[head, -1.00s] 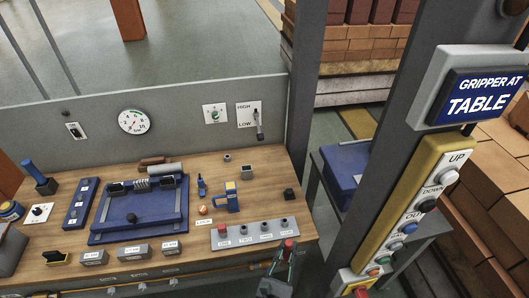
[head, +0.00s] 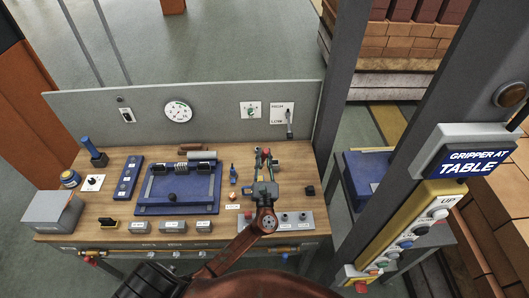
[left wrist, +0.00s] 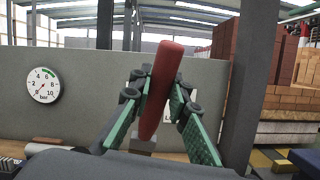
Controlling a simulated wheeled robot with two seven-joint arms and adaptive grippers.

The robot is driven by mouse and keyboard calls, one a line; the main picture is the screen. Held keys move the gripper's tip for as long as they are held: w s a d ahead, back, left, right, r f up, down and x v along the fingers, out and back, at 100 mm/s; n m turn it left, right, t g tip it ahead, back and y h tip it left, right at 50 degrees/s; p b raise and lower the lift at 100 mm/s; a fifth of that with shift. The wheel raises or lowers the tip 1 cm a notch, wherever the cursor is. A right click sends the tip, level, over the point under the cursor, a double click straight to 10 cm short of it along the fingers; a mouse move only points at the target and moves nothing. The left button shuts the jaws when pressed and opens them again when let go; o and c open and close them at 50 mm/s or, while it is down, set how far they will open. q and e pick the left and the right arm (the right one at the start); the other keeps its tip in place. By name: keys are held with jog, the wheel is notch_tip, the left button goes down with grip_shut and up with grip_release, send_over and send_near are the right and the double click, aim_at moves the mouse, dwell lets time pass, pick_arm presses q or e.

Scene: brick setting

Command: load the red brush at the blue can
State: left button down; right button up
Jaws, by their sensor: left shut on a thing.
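My left gripper (head: 266,166) is over the right part of the wooden bench, above the grey strip with several dark sockets. It is shut on the red brush (left wrist: 160,92), whose long red body stands between the green fingers in the left wrist view, slightly tilted. In the head view only a small red bit of it shows between the fingertips. Its bristles cannot be made out. The blue can (head: 70,179), with a yellowish band, stands at the bench's far left, well apart from the gripper. My right gripper is not in view.
A blue tray fixture (head: 178,190) lies mid-bench, with a blue panel (head: 128,180) left of it. A blue upright handle (head: 93,152), grey box (head: 53,211) and several labelled grey blocks stand around. A grey back wall (head: 210,110) closes the rear; a post (head: 345,100) stands at right.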

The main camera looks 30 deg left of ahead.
aim_at(264, 162)
pick_arm(q)
jog(key=shift+f+b, duration=0.4)
jog(key=shift+f, duration=0.15)
notch_tip(264, 162, down, 4)
jog(key=b, duration=0.2)
jog(key=shift+r+b, duration=0.25)
jog(key=shift+b, duration=0.15)
jog(key=shift+f+b, duration=0.5)
jog(key=shift+f, duration=0.2)
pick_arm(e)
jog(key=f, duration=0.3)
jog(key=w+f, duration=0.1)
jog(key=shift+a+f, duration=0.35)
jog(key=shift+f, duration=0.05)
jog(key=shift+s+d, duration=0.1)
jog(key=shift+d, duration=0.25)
pick_arm(q)
jog(key=shift+f+b, duration=0.35)
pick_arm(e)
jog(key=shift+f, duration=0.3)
pick_arm(q)
jog(key=shift+f, duration=0.15)
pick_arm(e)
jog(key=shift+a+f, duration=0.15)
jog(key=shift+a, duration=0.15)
pick_arm(q)
jog(key=shift+f, duration=0.1)
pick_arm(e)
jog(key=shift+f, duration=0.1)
